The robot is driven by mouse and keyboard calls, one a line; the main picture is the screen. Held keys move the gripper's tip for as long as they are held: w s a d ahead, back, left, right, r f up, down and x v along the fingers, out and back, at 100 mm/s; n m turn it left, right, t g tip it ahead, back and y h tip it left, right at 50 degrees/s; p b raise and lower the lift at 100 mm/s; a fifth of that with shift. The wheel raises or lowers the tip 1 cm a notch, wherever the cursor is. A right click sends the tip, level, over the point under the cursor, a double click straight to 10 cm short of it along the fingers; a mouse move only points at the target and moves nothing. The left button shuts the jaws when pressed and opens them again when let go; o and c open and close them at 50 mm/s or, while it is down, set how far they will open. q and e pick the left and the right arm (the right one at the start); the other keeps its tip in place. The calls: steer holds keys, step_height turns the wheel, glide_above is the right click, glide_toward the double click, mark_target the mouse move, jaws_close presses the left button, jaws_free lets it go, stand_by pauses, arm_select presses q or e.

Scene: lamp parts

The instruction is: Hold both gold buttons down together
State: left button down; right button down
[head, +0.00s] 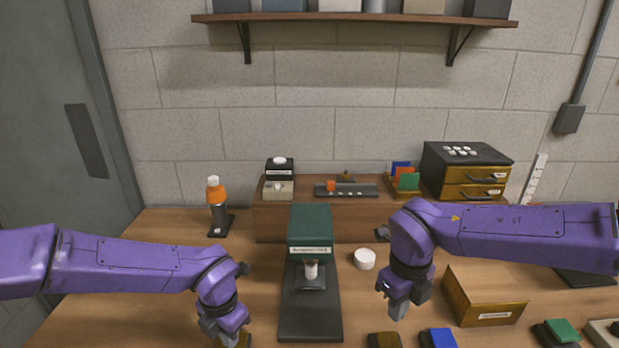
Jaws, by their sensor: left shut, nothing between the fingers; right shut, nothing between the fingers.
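A gold-coloured block (244,341), which looks like one gold button, shows at the bottom edge of the head view, partly hidden by my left gripper. A brownish-gold block (384,341), which looks like the other, is cut off by the bottom edge right of centre. My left gripper (226,338) is shut and empty, pointing down at the left block; I cannot tell if it touches it. My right gripper (397,310) is shut and empty, pointing down above and slightly right of the right block, seemingly apart from it.
A dark green machine (310,232) on a black base stands between my arms. A blue button (440,338) is right of the brownish-gold block. A wooden box (484,297), a green button (562,331) and a white round knob (364,259) are also on the table.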

mark_target(390, 343)
arm_select(q)
steer(key=shift+s+f, duration=0.3)
arm_select(e)
steer(key=shift+f, duration=3.25)
steer(key=shift+f, duration=1.45)
steer(key=shift+s+f, duration=0.25)
steer(key=shift+f, duration=0.15)
stand_by(0.6)
arm_select(q)
steer(key=shift+w+r, duration=0.1)
arm_select(e)
steer(key=shift+w+r, duration=0.2)
steer(key=shift+r, duration=3.55)
